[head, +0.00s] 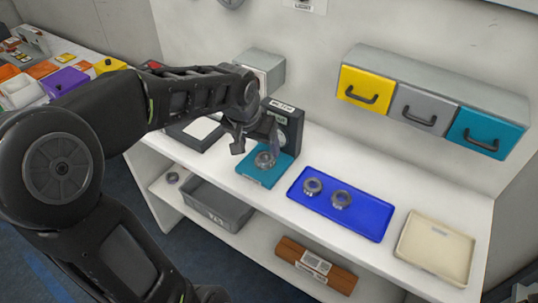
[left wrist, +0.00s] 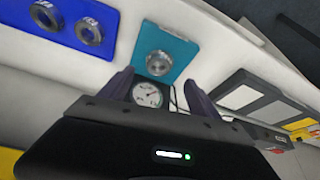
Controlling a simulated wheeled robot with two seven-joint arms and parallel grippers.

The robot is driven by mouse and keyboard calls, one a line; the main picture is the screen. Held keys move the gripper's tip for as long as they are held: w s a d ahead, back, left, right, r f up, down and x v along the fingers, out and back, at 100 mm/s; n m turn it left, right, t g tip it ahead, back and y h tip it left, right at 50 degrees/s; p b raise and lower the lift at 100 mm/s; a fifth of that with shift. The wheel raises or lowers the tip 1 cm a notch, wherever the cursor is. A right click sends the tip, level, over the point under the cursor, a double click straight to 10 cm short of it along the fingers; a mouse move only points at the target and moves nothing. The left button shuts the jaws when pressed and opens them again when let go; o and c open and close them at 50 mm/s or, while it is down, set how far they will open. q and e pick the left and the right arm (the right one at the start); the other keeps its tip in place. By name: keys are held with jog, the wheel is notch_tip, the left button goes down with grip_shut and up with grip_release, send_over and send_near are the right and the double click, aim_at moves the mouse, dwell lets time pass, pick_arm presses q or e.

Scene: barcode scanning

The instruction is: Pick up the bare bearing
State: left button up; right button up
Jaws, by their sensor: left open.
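A metal ring bearing (head: 264,160) sits on a teal pad (head: 247,172) in front of a dark device with a dial. In the left wrist view the bearing (left wrist: 159,63) shows no clear label. Two more bearings, a left one (head: 312,186) and a right one (head: 341,199), lie on the blue tray; in the left wrist view they (left wrist: 89,31) (left wrist: 43,14) seem to carry pale marks. My left gripper (head: 256,146) is open and empty, above and close to the bearing on the pad. My right gripper is in no view.
The blue tray (head: 372,222) and a cream tray (head: 436,247) stand to the right. The dark dial device (head: 288,128) rises right behind the pad. Yellow, grey and teal drawers (head: 420,107) hang on the wall. A grey bin (head: 212,206) is on the lower shelf.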

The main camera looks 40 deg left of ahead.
aim_at(265, 158)
pick_arm(q)
jog(key=shift+x, duration=1.35)
jog(key=shift+f, duration=0.1)
jog(key=p+x, duration=0.1)
jog(key=x, duration=0.4)
jog(key=shift+w, duration=0.2)
jog(key=shift+c, duration=0.4)
grip_shut()
